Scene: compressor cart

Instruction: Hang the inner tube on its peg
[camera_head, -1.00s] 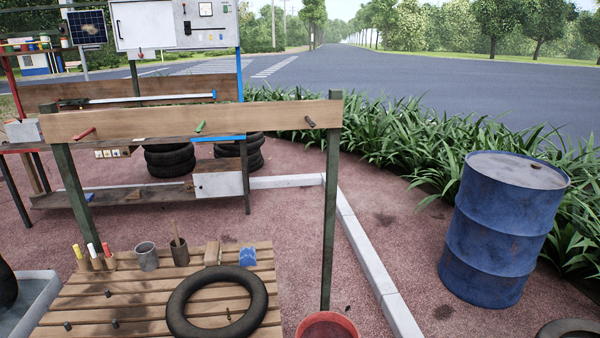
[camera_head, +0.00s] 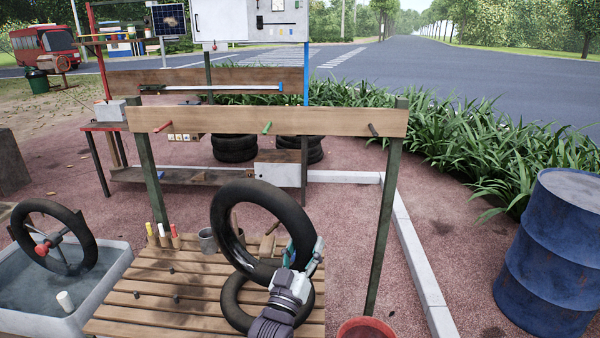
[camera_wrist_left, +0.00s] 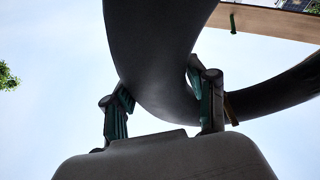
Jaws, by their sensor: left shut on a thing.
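My left gripper (camera_head: 303,254) is shut on the lower right side of a black inner tube (camera_head: 222,222). The tube is upright above the slatted table, below the peg board (camera_head: 320,122). In the left wrist view the tube (camera_wrist_left: 150,50) passes between the two fingers (camera_wrist_left: 163,98). The board carries a red peg (camera_head: 164,126), a green peg (camera_head: 267,128) and a dark peg (camera_head: 372,129); the tube hangs on none of them. A second black ring (camera_head: 234,312) lies flat on the table, partly hidden by the held tube and my arm. My right gripper is out of view.
The slatted table (camera_head: 130,310) holds markers (camera_head: 161,230), a grey cup (camera_head: 207,240) and small studs. A water tub (camera_head: 25,322) with a wheel (camera_head: 80,238) stands left. A red bucket (camera_head: 366,328) and blue barrel (camera_head: 550,255) are right. Green posts (camera_head: 382,215) support the board.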

